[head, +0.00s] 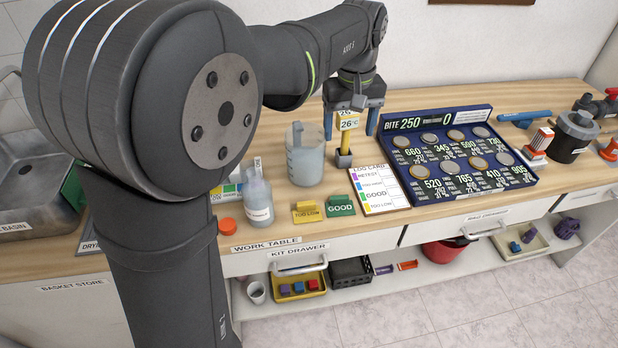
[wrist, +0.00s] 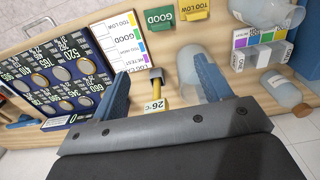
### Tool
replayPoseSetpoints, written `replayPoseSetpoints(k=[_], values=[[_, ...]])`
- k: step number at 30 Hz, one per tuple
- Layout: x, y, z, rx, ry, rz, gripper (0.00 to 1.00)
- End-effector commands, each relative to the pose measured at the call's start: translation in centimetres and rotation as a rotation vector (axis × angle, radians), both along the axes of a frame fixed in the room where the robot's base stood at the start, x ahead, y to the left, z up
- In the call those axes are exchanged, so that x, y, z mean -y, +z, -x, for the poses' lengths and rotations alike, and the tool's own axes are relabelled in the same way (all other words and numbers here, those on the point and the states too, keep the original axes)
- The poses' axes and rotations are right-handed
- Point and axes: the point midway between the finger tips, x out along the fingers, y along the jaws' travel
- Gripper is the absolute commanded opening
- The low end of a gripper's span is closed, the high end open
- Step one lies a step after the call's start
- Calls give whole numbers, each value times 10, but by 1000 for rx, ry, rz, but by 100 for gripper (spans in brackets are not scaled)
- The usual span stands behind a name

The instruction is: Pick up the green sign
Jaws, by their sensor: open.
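The green sign (head: 340,205) reads GOOD and stands near the front edge of the work table, just right of a yellow TOO LOW sign (head: 307,212). In the wrist view the green sign (wrist: 159,20) is at the top, beyond the fingertips, with the yellow sign (wrist: 194,9) beside it. My gripper (head: 354,122) is open and empty, above the table and behind the green sign. In the wrist view my gripper (wrist: 160,80) has its two blue fingers wide apart, with a yellow thermometer marked 26°C (wrist: 155,92) showing between them.
A jug (head: 305,155) stands behind the signs. A bottle (head: 258,198) and an orange cap (head: 227,225) are to the left. A log card (head: 378,188) lies to the right, beside a blue board of discs (head: 450,155). A sink (head: 35,190) is at far left.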

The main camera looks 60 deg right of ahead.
Motion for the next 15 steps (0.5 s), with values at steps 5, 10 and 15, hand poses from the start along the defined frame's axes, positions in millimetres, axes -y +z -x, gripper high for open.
replayPoseSetpoints(k=[5,10,15], values=[[-14,-22,15,93,0,57,71],[-36,-51,34,204,-26,172,71],[-50,-68,48,253,-63,260,71]])
